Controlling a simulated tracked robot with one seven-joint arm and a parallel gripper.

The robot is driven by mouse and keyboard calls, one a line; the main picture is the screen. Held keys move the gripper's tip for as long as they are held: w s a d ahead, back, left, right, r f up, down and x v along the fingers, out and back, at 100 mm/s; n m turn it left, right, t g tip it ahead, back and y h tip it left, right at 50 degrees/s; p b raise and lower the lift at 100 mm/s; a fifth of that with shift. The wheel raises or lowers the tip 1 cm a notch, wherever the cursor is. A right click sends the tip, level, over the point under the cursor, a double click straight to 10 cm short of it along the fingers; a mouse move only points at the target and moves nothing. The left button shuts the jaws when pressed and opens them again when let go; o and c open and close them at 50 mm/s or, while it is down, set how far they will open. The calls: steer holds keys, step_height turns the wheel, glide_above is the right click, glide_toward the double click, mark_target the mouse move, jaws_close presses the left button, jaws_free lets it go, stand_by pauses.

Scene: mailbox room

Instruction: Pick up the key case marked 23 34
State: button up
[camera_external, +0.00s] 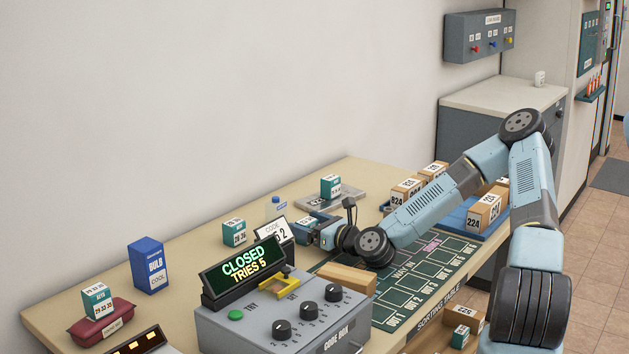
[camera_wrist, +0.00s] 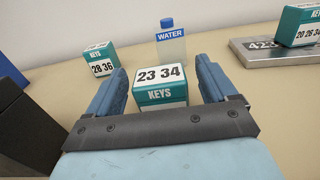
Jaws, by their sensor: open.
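The key case marked 23 34 (camera_wrist: 162,96) is a teal and white box with KEYS on its front. In the wrist view it stands upright between the two blue fingers of my gripper (camera_wrist: 161,68). The fingers are open, with a gap visible on each side of the case. In the external view my gripper (camera_external: 306,230) is low over the table, beside the code card, and the case is mostly hidden by it.
A similar case marked 28 36 (camera_wrist: 101,60) stands left of the gripper, and a water bottle (camera_wrist: 170,42) stands behind. A metal plate (camera_wrist: 262,52) bears another case (camera_wrist: 297,25) at right. The code box (camera_external: 280,318) stands in front.

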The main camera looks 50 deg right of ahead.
steer(key=shift+c, duration=0.2)
steer(key=c, duration=1.1)
steer(key=shift+r, duration=0.1)
